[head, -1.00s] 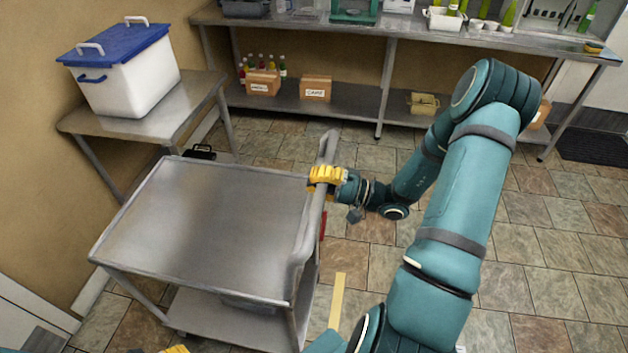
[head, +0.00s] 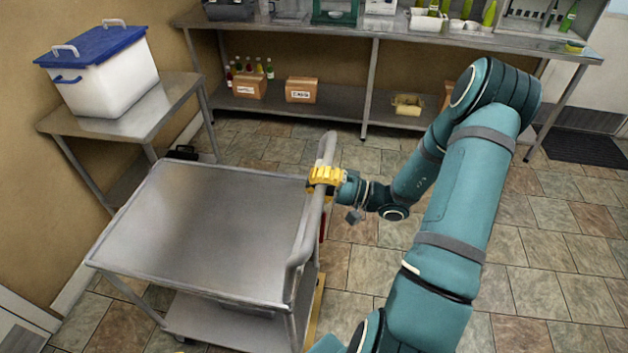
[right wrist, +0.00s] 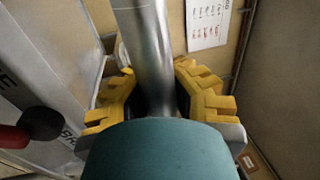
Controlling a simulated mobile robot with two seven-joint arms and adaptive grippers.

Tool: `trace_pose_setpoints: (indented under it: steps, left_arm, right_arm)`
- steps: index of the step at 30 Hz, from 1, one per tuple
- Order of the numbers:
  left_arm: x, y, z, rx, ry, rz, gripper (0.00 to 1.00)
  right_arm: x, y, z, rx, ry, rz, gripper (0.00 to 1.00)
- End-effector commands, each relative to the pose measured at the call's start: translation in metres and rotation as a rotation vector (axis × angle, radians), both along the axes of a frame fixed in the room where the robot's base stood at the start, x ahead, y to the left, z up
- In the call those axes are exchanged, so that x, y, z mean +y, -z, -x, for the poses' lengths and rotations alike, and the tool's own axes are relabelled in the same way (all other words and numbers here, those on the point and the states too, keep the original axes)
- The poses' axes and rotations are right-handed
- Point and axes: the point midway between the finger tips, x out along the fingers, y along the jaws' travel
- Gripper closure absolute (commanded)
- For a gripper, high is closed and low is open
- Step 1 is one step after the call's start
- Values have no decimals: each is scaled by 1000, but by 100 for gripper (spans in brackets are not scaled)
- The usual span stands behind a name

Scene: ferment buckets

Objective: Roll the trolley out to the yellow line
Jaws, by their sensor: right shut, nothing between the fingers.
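The grey metal trolley (head: 205,225) stands in the lower left of the head view, its top shelf empty. Its upright handle bar (head: 312,215) runs along its right side and also shows in the right wrist view (right wrist: 148,50). My right gripper (head: 325,177) is at the upper part of this bar, its yellow fingers on both sides of it in the right wrist view (right wrist: 155,100). It is shut, with no firm hold on the bar to be seen. The yellow line (head: 317,305) lies on the floor beside the trolley's right edge, partly hidden. Only a yellow sliver of my left gripper shows at the bottom edge.
A side table (head: 150,108) with a blue-lidded white bin (head: 105,80) stands behind the trolley at the left. A long steel bench (head: 400,45) with boxes on its lower shelf runs along the back wall. Tiled floor (head: 560,270) is clear at the right.

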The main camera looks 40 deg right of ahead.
Motion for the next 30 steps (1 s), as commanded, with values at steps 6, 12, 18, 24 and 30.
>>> trace_pose_setpoints:
  steps: [6,12,18,24,30]
  left_arm:
    - [0,0,0,0,0,0,53]
    - [0,0,0,0,0,0,53]
    - [0,0,0,0,0,0,53]
    - [0,0,0,0,0,0,53]
    - [0,0,0,0,0,0,53]
  right_arm:
    - [-1,0,0,0,2,1,100]
    - [-1,0,0,0,2,1,65]
    - [0,0,0,0,1,1,46]
    - [-1,0,1,0,1,1,46]
    - [-15,5,18,2,5,1,46]
